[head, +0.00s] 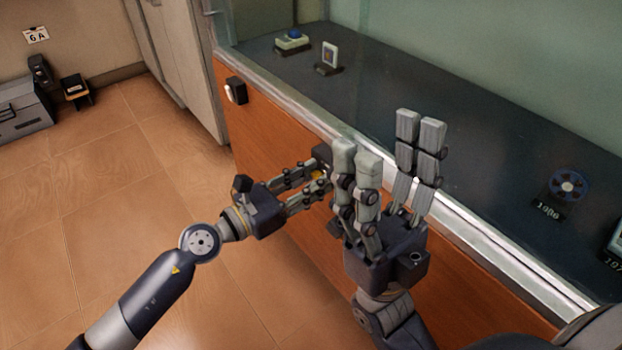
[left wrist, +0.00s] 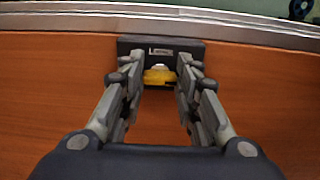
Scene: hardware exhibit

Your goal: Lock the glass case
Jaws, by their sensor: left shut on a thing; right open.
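The glass case has an orange-brown wooden front (head: 268,130) under a pale metal rail and a dark display floor behind glass. A black lock block (left wrist: 160,48) is fixed on the wooden front just under the rail; it is partly hidden in the head view (head: 322,152). A small yellow piece, seemingly a key (left wrist: 160,76), sits at the lock block. My left gripper (left wrist: 160,80) is shut on it, one finger pair on each side. My right gripper (head: 385,150) is open and empty in front of the rail, to the right of the left gripper.
A second small black block (head: 236,90) is on the case front further left. Small exhibits stand inside, including a blue-topped piece (head: 293,40) and a reel (head: 568,185). The tiled floor (head: 110,190) at left is clear; a grey box (head: 25,108) stands by the wall.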

